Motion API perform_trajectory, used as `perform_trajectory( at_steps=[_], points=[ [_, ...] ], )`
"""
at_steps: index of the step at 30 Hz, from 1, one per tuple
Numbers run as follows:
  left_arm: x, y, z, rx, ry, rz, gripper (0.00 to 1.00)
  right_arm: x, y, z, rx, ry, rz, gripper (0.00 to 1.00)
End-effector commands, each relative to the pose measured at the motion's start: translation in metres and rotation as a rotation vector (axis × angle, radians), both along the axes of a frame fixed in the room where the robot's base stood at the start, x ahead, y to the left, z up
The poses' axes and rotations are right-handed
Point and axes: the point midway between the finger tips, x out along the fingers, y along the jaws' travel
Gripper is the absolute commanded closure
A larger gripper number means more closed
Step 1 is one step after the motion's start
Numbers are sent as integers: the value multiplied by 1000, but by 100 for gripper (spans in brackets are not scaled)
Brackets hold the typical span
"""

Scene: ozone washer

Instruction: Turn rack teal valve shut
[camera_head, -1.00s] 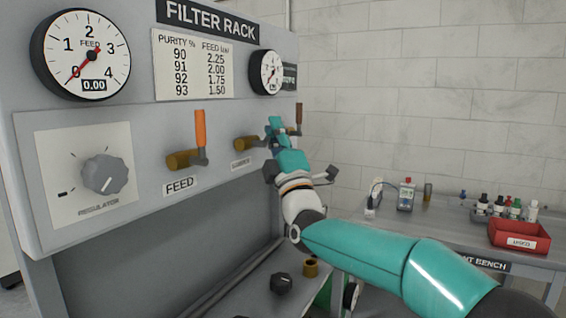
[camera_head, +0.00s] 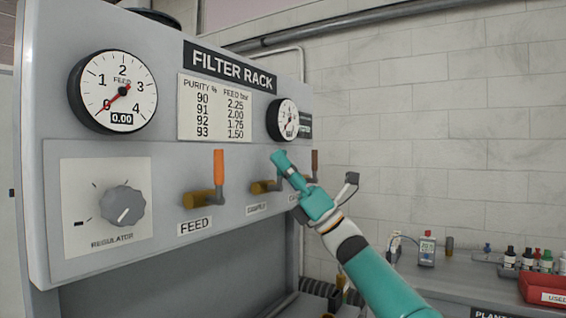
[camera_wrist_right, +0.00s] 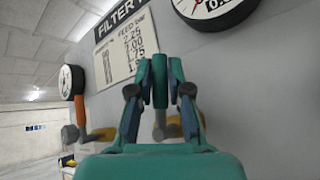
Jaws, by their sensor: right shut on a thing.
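The teal valve's handle (camera_wrist_right: 160,84) stands between the fingers of my right gripper (camera_wrist_right: 159,80) in the right wrist view, with its brass body partly hidden behind them. In the head view this brass valve body (camera_head: 264,187) is the middle one on the filter rack (camera_head: 60,145). My right gripper (camera_head: 284,168) is shut on the handle there and hides most of it. The handle looks roughly upright in the wrist view. My left gripper is not in view.
The orange-handled feed valve (camera_head: 219,178) stands upright to the left. A brown-handled valve (camera_head: 315,165) is close behind my right gripper. The regulator knob (camera_head: 123,206) is further left. The feed gauge (camera_head: 112,92) reads 0.00. A bench with bottles is at the right.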

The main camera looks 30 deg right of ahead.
Motion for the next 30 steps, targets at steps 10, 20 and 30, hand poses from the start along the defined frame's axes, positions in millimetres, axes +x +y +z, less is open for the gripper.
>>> perform_trajectory(
  at_steps=[10, 20, 30],
  points=[
    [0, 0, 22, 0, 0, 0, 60, -1, 10, -1, -173, -76, 7, 100],
    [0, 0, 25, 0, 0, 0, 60, -3, 13, -3, -212, -94, 9, 100],
    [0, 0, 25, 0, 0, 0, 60, -3, 14, -3, -212, -94, 9, 71]
  ],
)
